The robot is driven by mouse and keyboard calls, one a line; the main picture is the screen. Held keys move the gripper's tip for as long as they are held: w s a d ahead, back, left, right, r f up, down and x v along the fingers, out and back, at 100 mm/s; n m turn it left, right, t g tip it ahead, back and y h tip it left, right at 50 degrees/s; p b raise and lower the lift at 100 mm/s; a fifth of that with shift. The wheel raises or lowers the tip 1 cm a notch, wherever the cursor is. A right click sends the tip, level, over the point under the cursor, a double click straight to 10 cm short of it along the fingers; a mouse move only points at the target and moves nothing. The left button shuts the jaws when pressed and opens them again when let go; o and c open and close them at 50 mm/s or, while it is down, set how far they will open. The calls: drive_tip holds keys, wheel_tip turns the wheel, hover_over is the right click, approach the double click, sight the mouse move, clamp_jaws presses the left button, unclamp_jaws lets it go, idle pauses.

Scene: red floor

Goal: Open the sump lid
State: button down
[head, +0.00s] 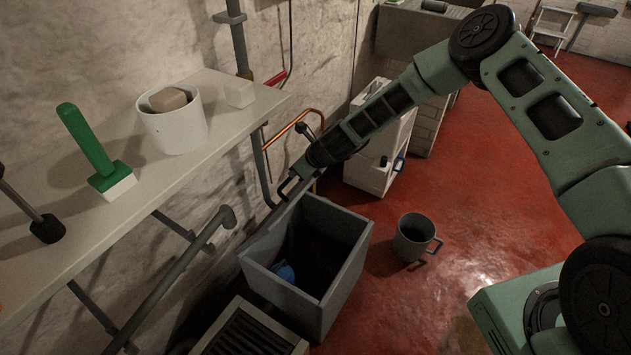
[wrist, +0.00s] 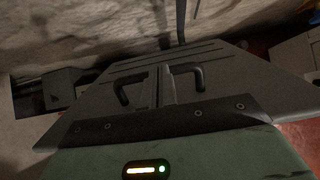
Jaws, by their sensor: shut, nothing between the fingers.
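The sump is a grey square box (head: 337,290) on the floor by the wall. Its top is uncovered and the dark inside shows, with a blue item (head: 285,272) in it. A grey ribbed panel (wrist: 220,62), which looks like the lid, fills the middle of the wrist view. In the head view a narrow grey strip (head: 262,232) along the sump's wall side may be this lid seen nearly edge-on. My gripper (head: 287,188) is near the sump's far wall-side corner; it also shows in the wrist view (wrist: 161,82). It is shut and empty. Whether it touches the panel is unclear.
A slatted grate (head: 250,335) lies in front of the sump. A grey bucket (head: 411,240) stands to its right, a white cabinet (head: 375,170) behind. A shelf (head: 225,130) holds a green-handled brush (head: 92,150) and a white pot (head: 175,128). Red floor is clear on the right.

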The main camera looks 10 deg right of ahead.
drive_tip(key=w+a+r+p, duration=0.1)
drive_tip(key=w+a, duration=0.3)
drive_tip(key=shift+w+a+r+p, duration=0.2)
drive_tip(key=shift+a+r+p, duration=0.05)
drive_tip(key=shift+r+p, duration=0.1)
drive_tip(key=shift+f, duration=0.1)
